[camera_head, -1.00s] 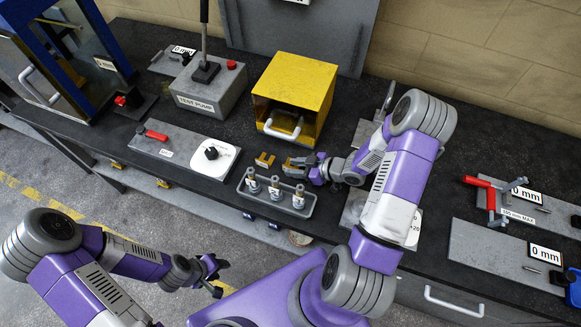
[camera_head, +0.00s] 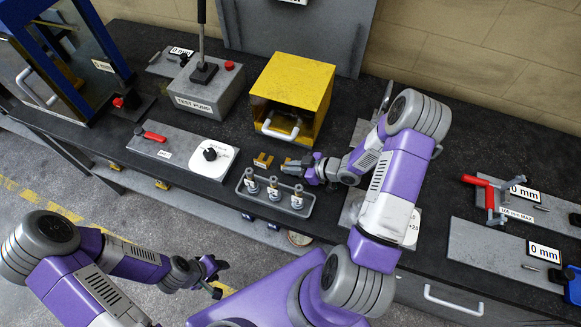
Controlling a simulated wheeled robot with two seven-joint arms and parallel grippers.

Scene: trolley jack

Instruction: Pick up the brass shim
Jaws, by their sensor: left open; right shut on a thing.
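My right gripper (camera_head: 294,168) is low over the bench, behind the tray of small cylinders. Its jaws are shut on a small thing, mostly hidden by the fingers. A brass-coloured piece (camera_head: 287,160) shows at its fingertips; I take this for the brass shim, but it is too small to be sure. A second brass-coloured piece (camera_head: 263,160) stands just left of it, apart from the gripper. My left gripper (camera_head: 217,279) is open and empty, low over the floor in front of the bench.
The grey tray (camera_head: 249,203) with three upright cylinders is close in front of the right gripper. The yellow box (camera_head: 300,80) with an open front stands behind it. The test pump (camera_head: 207,88) and a white dial plate (camera_head: 211,158) are to the left.

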